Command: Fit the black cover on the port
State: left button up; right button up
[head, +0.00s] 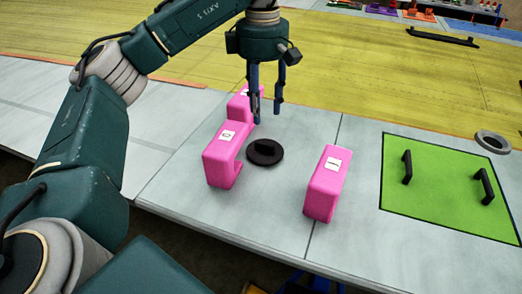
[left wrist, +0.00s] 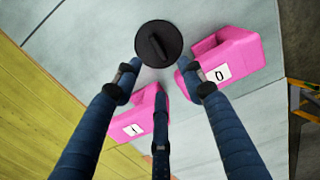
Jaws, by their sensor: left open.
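The black cover (head: 265,153), a round disc with a raised grip bar, lies flat on the grey wing surface between pink blocks. It also shows in the left wrist view (left wrist: 159,44), beyond the fingertips. My left gripper (head: 267,112) points down, open and empty, above and slightly behind the cover, apart from it. Its three fingers (left wrist: 160,84) are spread in the left wrist view. A grey ring with a dark opening (head: 493,142), which looks like the port, is at the far right, beside the green panel. My right gripper is not in view.
Labelled pink blocks stand left of the cover (head: 218,165), behind it (head: 238,108) and to its right (head: 326,190). A green panel (head: 435,190) with two upright black handles lies at right. Yellow surface (head: 350,75) extends behind. Grey surface between right block and panel is clear.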

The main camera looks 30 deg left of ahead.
pick_arm(q)
send_over(265, 149)
jog(key=w, duration=0.1)
jog(key=f, duration=0.4)
jog(key=shift+w+a, duration=0.1)
jog(key=shift+a, duration=0.15)
jog(key=shift+a+f, duration=0.1)
jog(key=shift+f, duration=0.2)
jog(key=shift+a+f+p, duration=0.1)
jog(key=shift+f+p, duration=0.15)
jog(key=shift+p, duration=0.2)
jog(key=f+p, duration=0.2)
jog(key=f, duration=0.2)
jog(key=shift+d+f, duration=0.15)
jog(key=shift+d, duration=0.05)
jog(key=shift+f, duration=0.2)
jog(key=c, duration=0.8)
grip_shut()
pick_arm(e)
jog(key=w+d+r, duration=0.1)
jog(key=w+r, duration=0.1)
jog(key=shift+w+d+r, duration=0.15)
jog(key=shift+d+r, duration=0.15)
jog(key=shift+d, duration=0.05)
